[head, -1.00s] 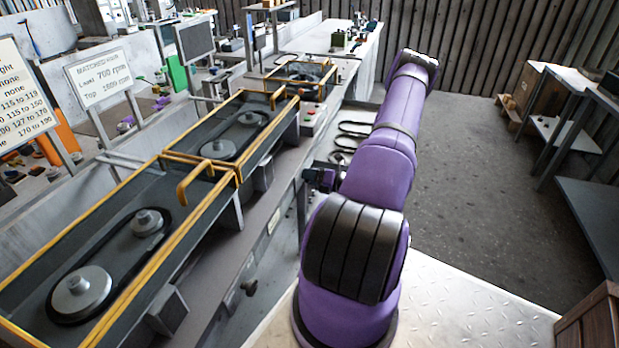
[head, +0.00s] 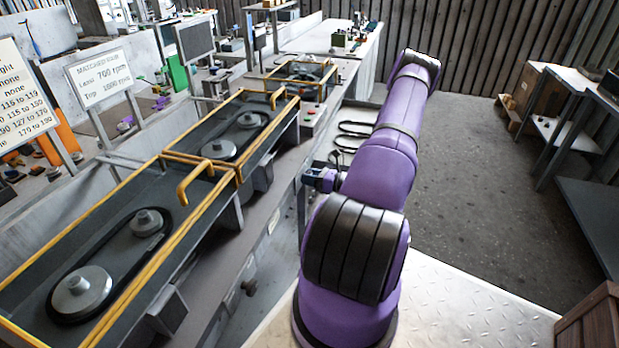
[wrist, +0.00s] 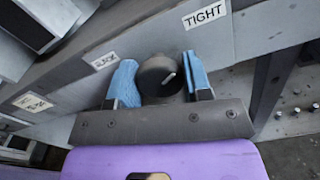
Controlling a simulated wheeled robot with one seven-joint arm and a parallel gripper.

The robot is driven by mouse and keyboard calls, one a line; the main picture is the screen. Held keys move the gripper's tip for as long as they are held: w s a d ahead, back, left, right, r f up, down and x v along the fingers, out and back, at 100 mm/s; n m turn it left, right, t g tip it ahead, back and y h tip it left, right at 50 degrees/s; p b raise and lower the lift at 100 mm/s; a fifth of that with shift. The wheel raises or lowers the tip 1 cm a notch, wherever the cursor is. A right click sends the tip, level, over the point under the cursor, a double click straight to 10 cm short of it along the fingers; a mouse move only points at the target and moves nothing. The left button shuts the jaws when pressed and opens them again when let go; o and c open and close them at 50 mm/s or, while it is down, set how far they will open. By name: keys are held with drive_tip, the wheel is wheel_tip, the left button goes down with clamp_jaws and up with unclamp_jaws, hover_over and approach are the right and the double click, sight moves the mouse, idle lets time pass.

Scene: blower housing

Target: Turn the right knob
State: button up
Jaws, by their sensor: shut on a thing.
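A dark round knob (wrist: 160,76) with a pale pointer line sits on the grey front panel (wrist: 262,35). In the wrist view it is between the two blue-padded fingers of my gripper (wrist: 158,82), which is shut on it. The pointer line slants up and to the right. A "TIGHT" label (wrist: 204,14) is above right of the knob, and a "SLACK" label (wrist: 104,60) is to its left. In the head view my gripper (head: 318,178) is small beside the bench front, and the held knob cannot be made out.
Another knob (head: 249,287) is on the bench front at lower left. Yellow-railed belt housings (head: 180,190) with pulleys line the bench. A sign (head: 104,76) reads "MATCHED FOR". Loose belts (head: 352,135) lie beyond my gripper. Open floor (head: 480,190) is to the right.

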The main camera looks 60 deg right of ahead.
drive_tip(key=n, duration=0.5)
drive_tip(key=shift+s+n, duration=0.1)
drive_tip(key=shift+n, duration=0.2)
drive_tip(key=n, duration=0.5)
drive_tip(key=shift+n, duration=0.4)
drive_tip(key=shift+f, duration=0.1)
drive_tip(key=o, duration=0.9)
drive_tip(key=v, duration=1)
drive_tip(key=shift+s+d, duration=0.1)
drive_tip(key=shift+s, duration=0.3)
